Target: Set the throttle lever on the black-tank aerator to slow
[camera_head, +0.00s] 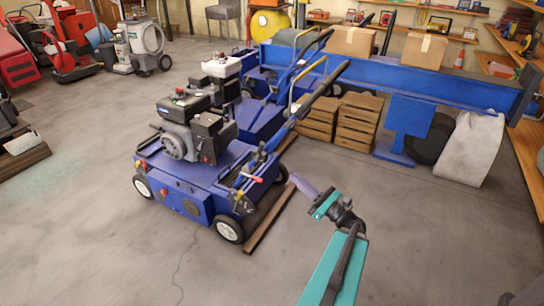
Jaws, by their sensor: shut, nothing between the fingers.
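The black-tank aerator (185,185) is the nearer blue machine, with a black tank (185,104) on top of its engine. A small red-tipped lever (254,178) shows at its rear right side, near the base of the handle. I cannot tell whether this is the throttle lever, and no slow or fast marks are readable. My gripper (298,182) is to the right of the machine, its fingers pointing up and left towards the lever. It is shut and empty, and appears apart from the machine.
A second blue aerator (262,118) with a white tank (221,66) stands close behind. The aerator's long handle (318,95) rises to the right, above my gripper. A wooden strip (268,218) lies on the floor beside the wheel. Wooden crates (357,120) stand behind; the floor at front is clear.

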